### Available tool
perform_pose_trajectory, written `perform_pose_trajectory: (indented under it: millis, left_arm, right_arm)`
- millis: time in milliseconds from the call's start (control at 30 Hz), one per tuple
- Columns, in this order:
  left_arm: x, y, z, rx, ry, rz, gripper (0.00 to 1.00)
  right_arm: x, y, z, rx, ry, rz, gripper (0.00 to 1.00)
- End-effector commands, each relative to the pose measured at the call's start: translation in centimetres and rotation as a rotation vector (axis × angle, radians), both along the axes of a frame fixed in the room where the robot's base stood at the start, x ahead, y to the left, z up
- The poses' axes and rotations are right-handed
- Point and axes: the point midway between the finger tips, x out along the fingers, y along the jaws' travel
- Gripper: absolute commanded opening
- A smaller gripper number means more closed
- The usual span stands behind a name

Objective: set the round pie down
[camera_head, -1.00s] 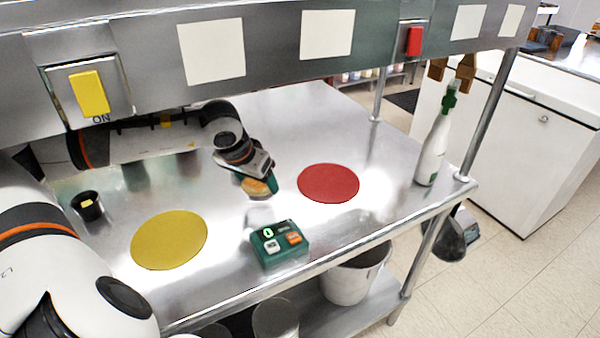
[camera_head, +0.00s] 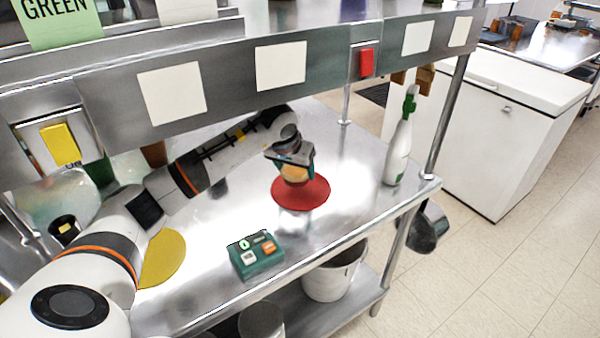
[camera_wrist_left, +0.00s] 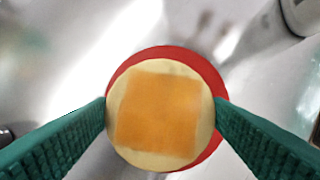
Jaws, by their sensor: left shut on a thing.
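The round pie (camera_wrist_left: 160,115) is pale with an orange-brown square top. In the left wrist view it sits between the two green fingers of my left gripper, which touch its sides. In the head view my left gripper (camera_head: 296,170) is shut on the pie (camera_head: 294,174) over the red round mat (camera_head: 312,194). The red mat also shows behind the pie in the left wrist view (camera_wrist_left: 209,84). I cannot tell whether the pie touches the mat. My right gripper is not in view.
A yellow round mat (camera_head: 163,258) lies to the left, partly behind my arm. A green box with buttons (camera_head: 255,255) stands near the front edge. A white spray bottle (camera_head: 399,150) stands at the right. A steel shelf (camera_head: 220,85) with a red switch (camera_head: 366,62) runs above the table.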

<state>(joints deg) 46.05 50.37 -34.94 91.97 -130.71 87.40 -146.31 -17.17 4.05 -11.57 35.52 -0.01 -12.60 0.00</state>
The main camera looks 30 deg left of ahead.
Motion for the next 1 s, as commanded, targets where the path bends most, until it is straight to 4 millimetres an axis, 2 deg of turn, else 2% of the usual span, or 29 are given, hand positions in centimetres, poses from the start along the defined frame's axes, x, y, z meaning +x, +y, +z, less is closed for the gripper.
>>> perform_pose_trajectory:
  millis: [200, 300, 400, 800, 833, 933, 1000]
  left_arm:
    - [1.6, -0.8, -0.2, -0.001, 0.003, 0.000, 0.45]
    - [1.3, -0.7, -2.1, -0.001, 0.006, -0.001, 0.45]
    - [1.4, -0.7, -3.1, 0.000, 0.001, 0.000, 0.45]
    - [1.4, -0.6, -3.9, 0.002, -0.002, -0.001, 0.45]
    - [1.4, -0.6, -3.8, 0.001, -0.001, 0.000, 0.76]
    - [1.4, -0.6, -3.8, 0.001, 0.000, 0.000, 0.93]
    - [1.4, -0.6, -3.8, 0.001, 0.000, 0.000, 0.93]
  right_arm:
    - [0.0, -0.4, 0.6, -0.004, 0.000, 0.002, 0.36]
    - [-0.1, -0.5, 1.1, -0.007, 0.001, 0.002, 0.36]
    - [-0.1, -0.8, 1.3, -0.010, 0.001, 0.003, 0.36]
    - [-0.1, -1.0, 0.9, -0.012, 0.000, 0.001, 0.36]
    - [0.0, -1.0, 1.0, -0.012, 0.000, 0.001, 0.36]
    - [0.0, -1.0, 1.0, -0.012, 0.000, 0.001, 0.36]
    - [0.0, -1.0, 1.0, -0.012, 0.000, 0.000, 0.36]
